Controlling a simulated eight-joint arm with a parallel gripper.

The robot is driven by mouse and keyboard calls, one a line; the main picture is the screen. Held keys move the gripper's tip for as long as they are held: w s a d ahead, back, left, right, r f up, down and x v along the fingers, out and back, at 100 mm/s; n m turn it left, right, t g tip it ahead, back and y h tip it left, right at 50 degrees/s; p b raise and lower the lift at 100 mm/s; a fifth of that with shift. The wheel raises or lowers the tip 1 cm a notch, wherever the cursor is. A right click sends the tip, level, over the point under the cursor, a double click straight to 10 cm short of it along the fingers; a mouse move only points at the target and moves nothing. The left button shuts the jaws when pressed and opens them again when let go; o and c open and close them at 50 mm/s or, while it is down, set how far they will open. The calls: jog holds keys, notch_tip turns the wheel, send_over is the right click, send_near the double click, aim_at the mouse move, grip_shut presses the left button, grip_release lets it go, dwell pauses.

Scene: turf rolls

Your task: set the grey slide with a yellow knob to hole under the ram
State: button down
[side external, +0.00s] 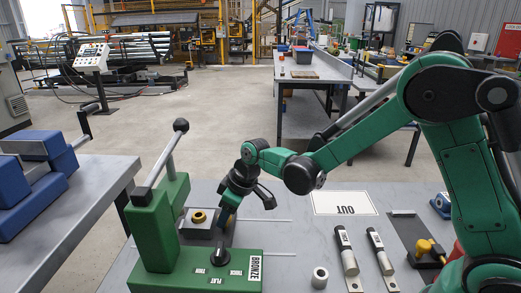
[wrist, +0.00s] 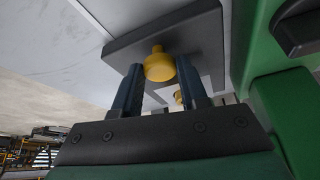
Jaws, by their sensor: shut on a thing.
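The slide (wrist: 170,28) is a dark grey plate with a yellow knob (wrist: 159,65). In the wrist view the knob stands between the two dark fingers of my gripper (wrist: 159,88), which is shut on it. The slide's plate lies beyond the fingers, close to a green body on the right. The press has a lever with a black ball. I cannot make out the hole under the ram.
A grey block with a yellow ring (side external: 199,217) stands left of my gripper. Thin rods cross the table.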

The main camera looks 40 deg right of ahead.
aim_at(205, 215)
dwell(0.4)
jog(key=shift+w+a, duration=1.55)
jog(key=shift+c, duration=2.3)
grip_release()
jog(key=shift+v, duration=2.85)
jog(key=shift+s, duration=0.1)
